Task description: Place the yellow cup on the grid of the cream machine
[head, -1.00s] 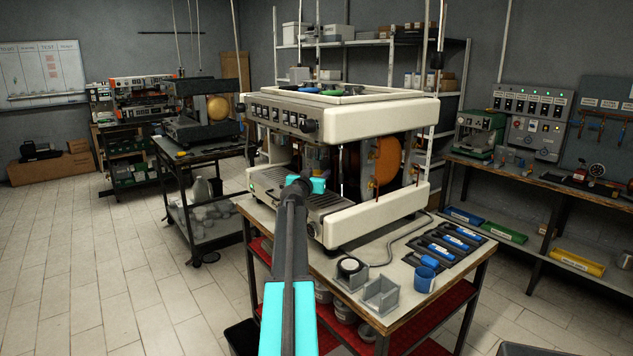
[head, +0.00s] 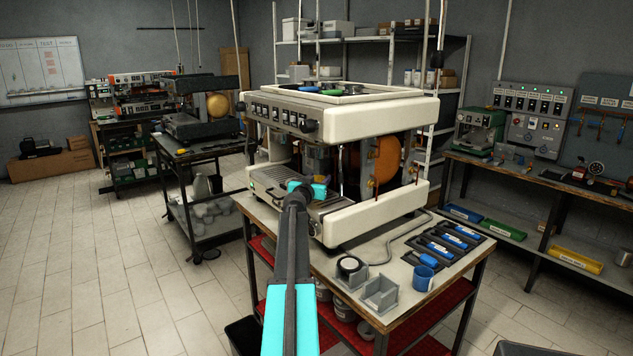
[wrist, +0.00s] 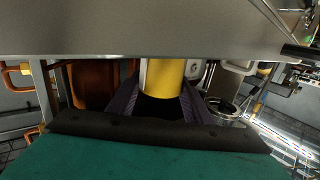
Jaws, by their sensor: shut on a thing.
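The yellow cup (wrist: 163,75) is between the two dark fingers of my gripper (wrist: 160,106) in the wrist view, and the gripper is shut on it. The upper part of the cup is cut off by a pale machine panel across the top of that view. Cup-to-grid contact cannot be seen.
A blue mug (head: 423,279), grey holders (head: 381,294) and a dark tray of blue-handled tools (head: 447,242) occupy the bench right of my arm. The machine's overhanging front (head: 283,116) is above the grid. A metal cup-like part (wrist: 225,108) is right of my fingers.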

